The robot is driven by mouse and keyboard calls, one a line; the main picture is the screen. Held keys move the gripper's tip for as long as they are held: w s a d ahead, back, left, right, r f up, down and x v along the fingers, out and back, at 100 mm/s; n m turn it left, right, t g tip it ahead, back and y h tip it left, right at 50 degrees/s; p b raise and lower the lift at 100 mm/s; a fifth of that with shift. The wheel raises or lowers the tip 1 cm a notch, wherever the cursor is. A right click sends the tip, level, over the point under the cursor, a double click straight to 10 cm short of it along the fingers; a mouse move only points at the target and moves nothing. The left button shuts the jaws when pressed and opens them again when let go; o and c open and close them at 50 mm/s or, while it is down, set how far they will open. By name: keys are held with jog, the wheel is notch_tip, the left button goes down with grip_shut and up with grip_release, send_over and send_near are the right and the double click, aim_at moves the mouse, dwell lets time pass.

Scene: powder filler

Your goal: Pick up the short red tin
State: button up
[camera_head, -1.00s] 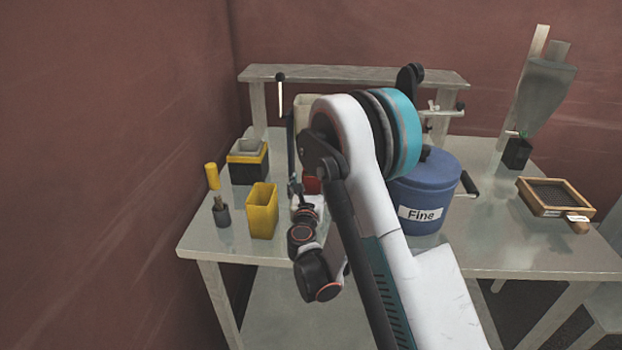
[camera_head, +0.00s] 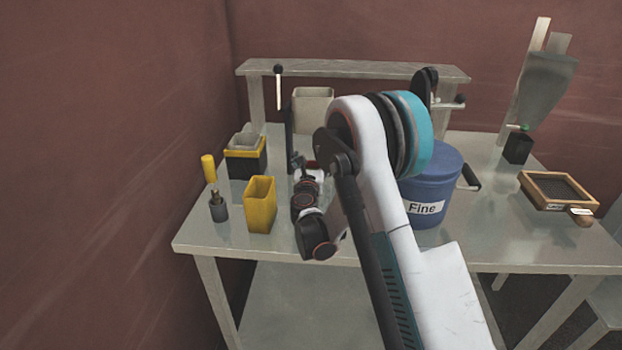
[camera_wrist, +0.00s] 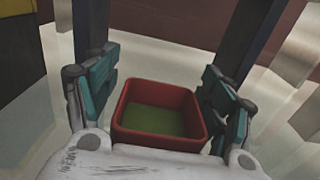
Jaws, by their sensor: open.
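The short red tin (camera_wrist: 124,122) shows in the wrist view as a square, open-topped container with a red rim and a green inside. It stands on the grey table top. My gripper (camera_wrist: 165,45) is open, with a finger on each side of the tin and a visible gap at the left. On the right the finger is close to the rim, and I cannot tell whether they touch. The tin's near lower part is hidden by my gripper's body. In the head view my arm hides nearly all of the tin.
A tall yellow tin (camera_head: 261,207) stands left of my wrist. A pale container (camera_head: 313,108) stands behind my gripper. A blue "Fine" drum (camera_head: 432,185) stands to the right.

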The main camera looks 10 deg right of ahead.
jog(key=c, duration=1.3)
jog(key=shift+r, duration=0.1)
jog(key=shift+c, duration=0.7)
